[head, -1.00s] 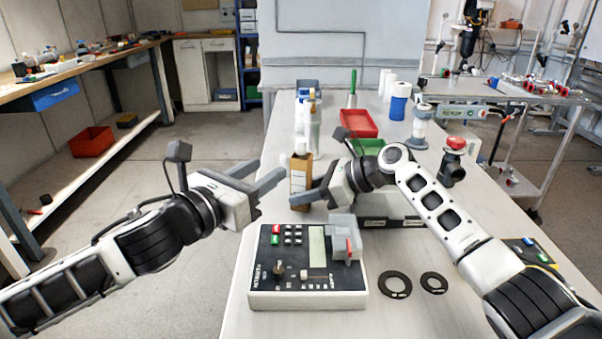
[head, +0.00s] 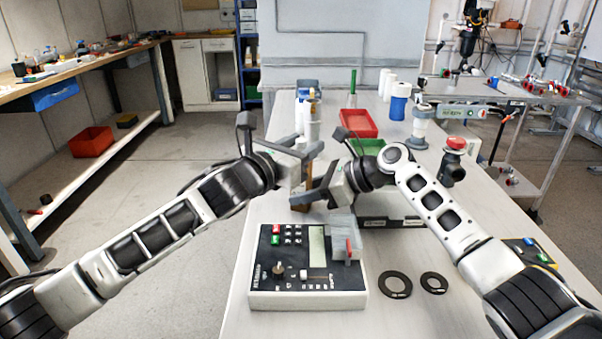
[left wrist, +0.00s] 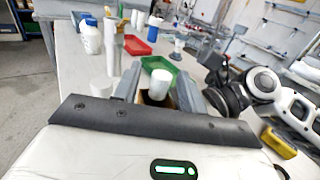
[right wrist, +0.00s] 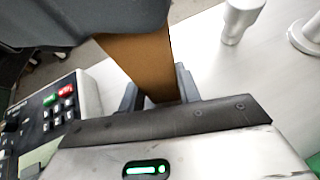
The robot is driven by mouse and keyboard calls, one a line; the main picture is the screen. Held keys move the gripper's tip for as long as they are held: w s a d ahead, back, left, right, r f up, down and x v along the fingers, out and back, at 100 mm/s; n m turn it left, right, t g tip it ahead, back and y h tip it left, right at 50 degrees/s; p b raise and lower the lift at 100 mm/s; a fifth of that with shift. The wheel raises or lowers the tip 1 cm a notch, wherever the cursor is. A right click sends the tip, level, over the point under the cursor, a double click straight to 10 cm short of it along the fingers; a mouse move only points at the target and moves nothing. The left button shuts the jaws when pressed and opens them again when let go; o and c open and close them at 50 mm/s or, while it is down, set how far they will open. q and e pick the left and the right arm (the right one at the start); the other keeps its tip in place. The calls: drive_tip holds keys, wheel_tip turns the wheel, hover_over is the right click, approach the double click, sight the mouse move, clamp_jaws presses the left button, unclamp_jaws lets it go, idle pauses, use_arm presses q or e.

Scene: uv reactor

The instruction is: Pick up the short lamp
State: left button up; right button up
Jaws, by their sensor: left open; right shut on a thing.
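A white cylindrical lamp end (left wrist: 159,83) stands up out of an open brown carton (left wrist: 155,101) in the left wrist view. My left gripper (head: 308,150) is open, with its fingers on either side of the lamp end; I cannot tell whether they touch it. My right gripper (head: 312,190) is shut on the brown carton, which also shows in the right wrist view (right wrist: 140,65). In the head view my grippers hide most of the carton and the lamp.
A control box (head: 308,290) with buttons sits in front, beside two black rings (head: 395,284). White bottles (head: 311,128), a red tray (head: 358,123) and a green tray (head: 370,147) stand behind. A red button (head: 456,143) is at right.

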use_arm(q)
clamp_jaws()
wheel_tip(320, 180, up, 18)
idle(0.7)
use_arm(e)
drive_tip(key=o, duration=0.9)
drive_tip(key=shift+c, duration=0.2)
